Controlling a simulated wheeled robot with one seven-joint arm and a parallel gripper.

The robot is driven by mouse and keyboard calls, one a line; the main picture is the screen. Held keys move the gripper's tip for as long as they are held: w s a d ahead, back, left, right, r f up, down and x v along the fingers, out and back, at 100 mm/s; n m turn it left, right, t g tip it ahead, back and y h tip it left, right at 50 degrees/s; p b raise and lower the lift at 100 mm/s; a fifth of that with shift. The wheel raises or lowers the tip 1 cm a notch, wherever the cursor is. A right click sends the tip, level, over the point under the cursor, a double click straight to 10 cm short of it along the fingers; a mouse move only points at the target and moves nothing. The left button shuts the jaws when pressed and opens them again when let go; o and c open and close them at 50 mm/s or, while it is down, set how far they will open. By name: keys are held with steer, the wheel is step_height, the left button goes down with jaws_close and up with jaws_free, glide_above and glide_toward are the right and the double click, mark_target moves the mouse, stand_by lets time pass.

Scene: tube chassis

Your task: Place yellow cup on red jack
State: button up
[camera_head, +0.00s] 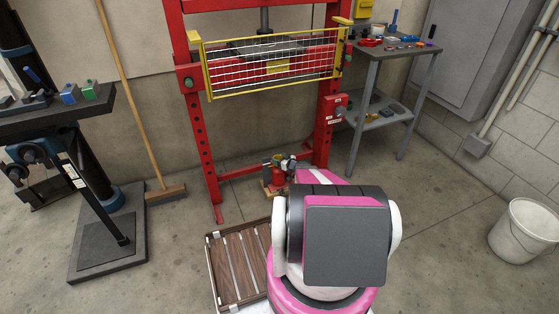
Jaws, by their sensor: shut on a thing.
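The red jack (277,178) is a small upright red body on the floor, between the legs of the red press frame. My pink and white arm reaches forward from the bottom of the view and covers the floor to the right of the jack. My gripper (290,163) shows only as small dark and light parts beside the jack's top.
The red press frame (202,150) stands over the jack, with a yellow wire guard (270,67) across it. A slatted wooden platform (238,262) lies left of my arm. A broom (165,192) leans at left. A grey side table (375,85) and white bucket (525,232) stand right.

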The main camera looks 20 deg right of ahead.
steer(key=o, duration=1.2)
steer(key=shift+c, duration=0.2)
steer(key=shift+s+r, duration=0.1)
steer(key=v, duration=1.1)
steer(key=s+a+r+g+y, duration=0.1)
steer(key=s+a+r+g, duration=0.35)
steer(key=a+r, duration=0.4)
steer(key=s+a+r+g+y, duration=0.2)
steer(key=s+a+r+g, duration=0.25)
steer(key=a, duration=0.75)
steer(key=s+a+r+m+g+h, duration=0.2)
steer(key=s+a+r+h, duration=0.1)
steer(key=s+r, duration=0.4)
steer(key=s+a+r+m+g+h, duration=0.2)
steer(key=s+a+r+g+h, duration=0.1)
steer(key=s+r+h, duration=0.3)
steer(key=shift+s+a+r+m, duration=0.4)
steer(key=shift+s+a+r, duration=0.25)
steer(key=shift+r, duration=0.35)
